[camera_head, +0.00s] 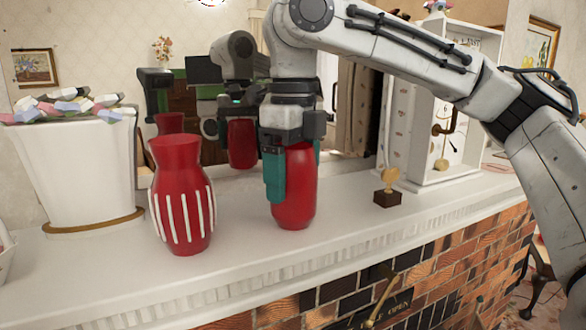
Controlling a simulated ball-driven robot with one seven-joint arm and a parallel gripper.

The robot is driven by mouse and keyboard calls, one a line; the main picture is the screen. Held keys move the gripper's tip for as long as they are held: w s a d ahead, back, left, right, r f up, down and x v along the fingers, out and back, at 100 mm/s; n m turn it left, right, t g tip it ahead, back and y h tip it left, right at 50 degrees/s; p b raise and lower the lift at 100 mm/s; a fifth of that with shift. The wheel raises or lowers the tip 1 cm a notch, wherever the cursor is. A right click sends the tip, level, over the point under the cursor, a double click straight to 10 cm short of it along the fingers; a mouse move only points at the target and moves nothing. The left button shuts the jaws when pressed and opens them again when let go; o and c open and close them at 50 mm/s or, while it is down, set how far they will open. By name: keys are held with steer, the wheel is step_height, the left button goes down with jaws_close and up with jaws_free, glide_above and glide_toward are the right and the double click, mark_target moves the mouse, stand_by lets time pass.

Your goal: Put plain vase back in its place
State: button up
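The plain vase (295,195) is smooth and red, upright on or just above the white mantel (345,215), near the middle of the camera_head view. My gripper (293,178) comes down over it from above, with a teal finger on each side. The fingers appear closed against the vase; its neck and rim are hidden by the gripper. The right finger is mostly behind the vase. I cannot tell whether the base touches the mantel.
A red vase with white stripes (181,195) stands to the left. A white planter of pastel pieces (78,170) is farther left. A small gold ornament on a dark block (388,190) and a white clock case (452,110) stand right. A mirror (215,160) is behind.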

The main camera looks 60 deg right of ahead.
steer(key=shift+o, duration=1.3)
step_height(320, 180, up, 12)
steer(key=shift+r+p, duration=0.2)
steer(key=shift+p, duration=0.45)
steer(key=shift+f, duration=0.1)
